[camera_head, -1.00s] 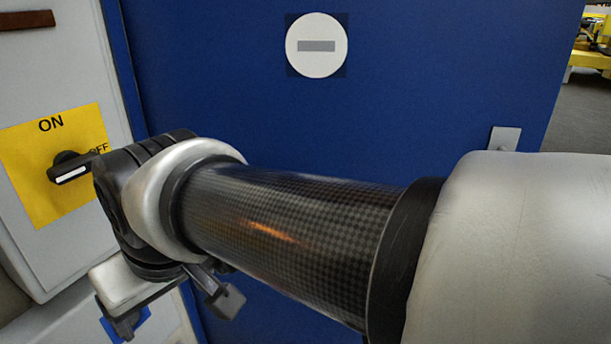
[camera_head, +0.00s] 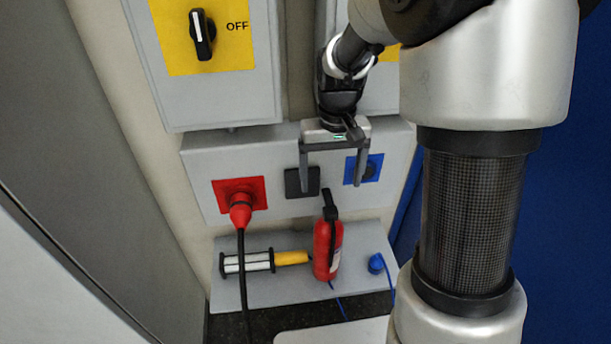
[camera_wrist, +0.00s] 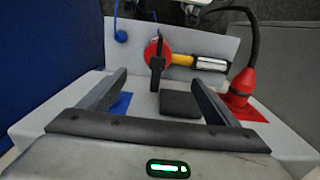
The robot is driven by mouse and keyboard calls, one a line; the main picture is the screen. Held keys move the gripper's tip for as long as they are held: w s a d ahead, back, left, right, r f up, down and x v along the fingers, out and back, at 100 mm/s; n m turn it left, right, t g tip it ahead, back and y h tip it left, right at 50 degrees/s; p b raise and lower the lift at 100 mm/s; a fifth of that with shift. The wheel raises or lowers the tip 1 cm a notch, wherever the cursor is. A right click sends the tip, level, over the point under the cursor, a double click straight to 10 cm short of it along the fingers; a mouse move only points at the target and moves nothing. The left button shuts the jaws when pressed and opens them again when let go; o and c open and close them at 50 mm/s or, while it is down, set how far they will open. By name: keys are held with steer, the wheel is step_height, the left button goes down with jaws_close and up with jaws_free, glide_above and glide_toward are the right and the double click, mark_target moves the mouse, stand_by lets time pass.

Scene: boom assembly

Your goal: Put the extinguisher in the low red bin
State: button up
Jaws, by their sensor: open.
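The red extinguisher (camera_head: 328,255) stands upright on a low grey ledge (camera_head: 290,292), with its black handle and nozzle on top. My gripper (camera_head: 333,187) is open and points down, just above the extinguisher's handle. In the wrist view the black top of the extinguisher (camera_wrist: 157,72) shows between and beyond the open fingers (camera_wrist: 160,80). Nothing is between the fingers in their grip. No red bin is in view.
A lamp with a yellow handle (camera_head: 290,258) lies left of the extinguisher. A red plug (camera_head: 240,212) with a hanging black cable is further left. A blue plug (camera_head: 376,264) sits to its right. Switch boxes (camera_head: 215,95) stand above; a blue panel (camera_head: 560,220) is at right.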

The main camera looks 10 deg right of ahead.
mark_target(329, 226)
step_height(329, 226, down, 13)
steer(key=b, duration=0.3)
steer(key=shift+w+r, duration=0.1)
steer(key=f, duration=0.1)
steer(key=f+b, duration=0.1)
steer(key=f, duration=0.3)
steer(key=shift+d+f, duration=0.1)
steer(key=shift+d, duration=0.2)
steer(key=c, duration=2.1)
steer(key=shift+w+r, duration=0.1)
steer(key=shift+r, duration=0.1)
jaws_close()
